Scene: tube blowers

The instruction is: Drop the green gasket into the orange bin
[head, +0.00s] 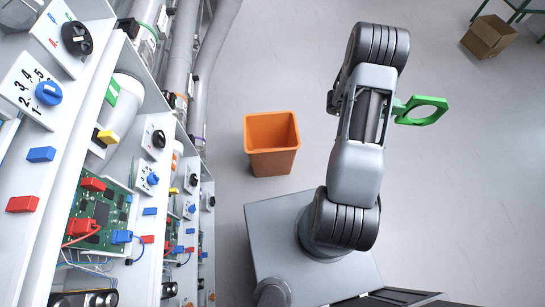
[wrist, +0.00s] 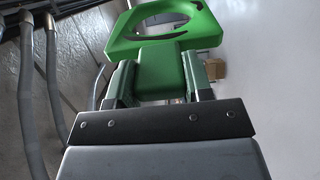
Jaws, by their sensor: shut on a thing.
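The green gasket (head: 421,111) is a flat ring with a tab, in the head view to the right of my arm. My gripper (wrist: 160,82) is shut on the tab of the gasket, which also shows large in the wrist view (wrist: 165,50). The ring part sticks out beyond the fingers. In the head view my arm hides most of the gripper. The orange bin (head: 271,143) stands on the floor to the left of my arm, open at the top. The gasket is well apart from the bin. The part of the bin that shows looks empty.
White panels with knobs, coloured blocks and a green circuit board (head: 101,212) line the left side. Thick grey pipes (head: 181,55) run beside them. A cardboard box (head: 488,37) lies at the top right. The grey floor around the bin is clear.

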